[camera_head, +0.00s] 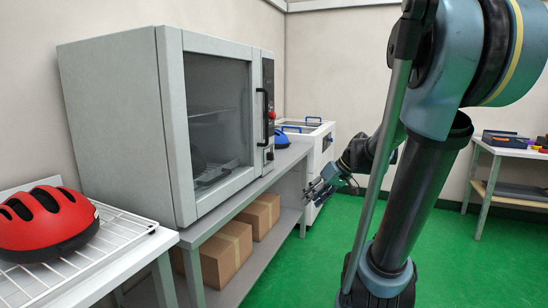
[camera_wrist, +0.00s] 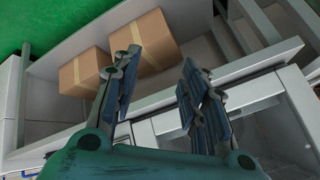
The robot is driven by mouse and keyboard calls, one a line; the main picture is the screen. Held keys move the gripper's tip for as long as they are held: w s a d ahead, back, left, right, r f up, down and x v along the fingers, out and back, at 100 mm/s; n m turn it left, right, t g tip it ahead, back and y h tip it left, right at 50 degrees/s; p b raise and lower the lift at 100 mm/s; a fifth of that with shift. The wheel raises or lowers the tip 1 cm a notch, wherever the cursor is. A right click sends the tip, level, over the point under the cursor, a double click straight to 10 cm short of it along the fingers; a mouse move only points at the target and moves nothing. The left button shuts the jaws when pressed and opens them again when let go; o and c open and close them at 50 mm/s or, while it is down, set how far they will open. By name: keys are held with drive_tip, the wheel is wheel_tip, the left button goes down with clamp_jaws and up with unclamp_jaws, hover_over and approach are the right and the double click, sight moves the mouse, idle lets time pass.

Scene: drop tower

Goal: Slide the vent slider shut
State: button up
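I cannot make out the vent slider in either view. A large grey cabinet (camera_head: 115,130) with a glass door stands on a bench in the head view.
The grey bench (camera_head: 228,202) has cardboard boxes (camera_head: 226,257) on its lower shelf. A red helmet (camera_head: 45,222) lies on a wire rack at left. A white chest unit (camera_head: 322,150) stands behind my gripper. A table (camera_head: 515,152) is at right. Green floor (camera_head: 325,245) is clear.

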drive_tip(key=w+a+r+n+t+y, duration=0.1)
drive_tip(key=w+r+n+y, duration=0.15)
drive_tip(key=w, duration=0.55)
drive_tip(key=w+a+r+n+y, duration=0.2)
drive_tip(key=w+r+y, duration=0.1)
drive_tip(key=w, duration=0.6)
drive_tip(key=n+t+y, duration=0.2)
drive_tip(key=n+y, duration=0.2)
drive_tip(key=y, duration=0.1)
approach(273, 154)
drive_tip(key=shift+m+h, duration=0.25)
drive_tip(key=x, duration=0.9)
drive_tip(key=shift+w+a+r, duration=0.25)
